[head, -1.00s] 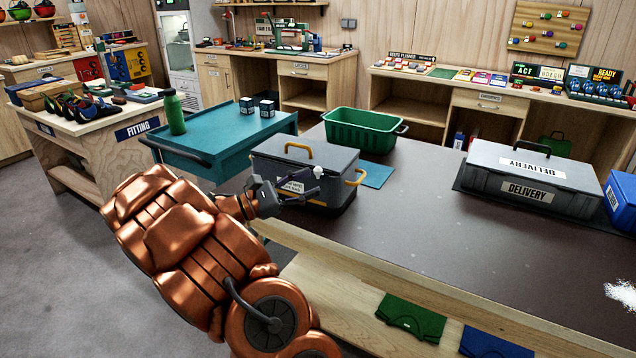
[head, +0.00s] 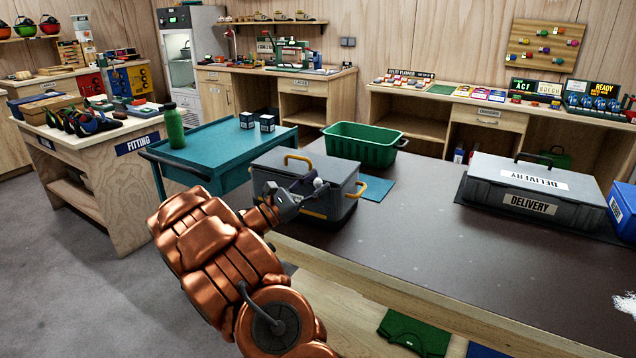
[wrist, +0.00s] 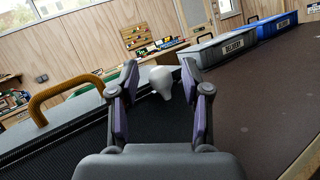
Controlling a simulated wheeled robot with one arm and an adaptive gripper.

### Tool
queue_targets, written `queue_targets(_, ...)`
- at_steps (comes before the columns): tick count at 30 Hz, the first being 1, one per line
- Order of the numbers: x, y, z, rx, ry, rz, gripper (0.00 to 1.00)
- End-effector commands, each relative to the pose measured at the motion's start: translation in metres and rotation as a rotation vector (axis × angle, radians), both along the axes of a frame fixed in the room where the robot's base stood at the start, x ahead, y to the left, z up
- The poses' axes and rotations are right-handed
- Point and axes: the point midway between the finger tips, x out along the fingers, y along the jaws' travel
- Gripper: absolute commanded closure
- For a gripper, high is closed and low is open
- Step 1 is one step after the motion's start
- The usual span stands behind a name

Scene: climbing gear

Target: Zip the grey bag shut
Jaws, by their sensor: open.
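The grey bag (head: 338,170) with yellow-orange handles stands on the dark tabletop, lid side up.
A green crate (head: 362,148) stands behind the bag. A grey delivery case (head: 490,200) and a blue box (head: 622,207) are at the right. A teal trolley (head: 215,160) stands left of the bag. The tabletop (head: 430,240) between bag and case is clear.

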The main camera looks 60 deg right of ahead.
Motion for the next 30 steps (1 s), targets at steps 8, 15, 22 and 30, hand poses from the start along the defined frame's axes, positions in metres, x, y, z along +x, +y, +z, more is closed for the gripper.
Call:
queue_targets(8, -0.0043, -0.0078, 0.0032, 0.0, 0.0, 0.0, 0.52)
queue_targets(15, -0.0042, -0.0077, 0.003, 0.001, 0.0, 0.0, 0.62)
queue_targets(22, -0.0041, -0.0076, 0.0029, 0.001, 0.0, 0.0, 0.86)
queue_targets(30, -0.0042, -0.0075, 0.0028, 0.001, 0.0, 0.0, 1.0)
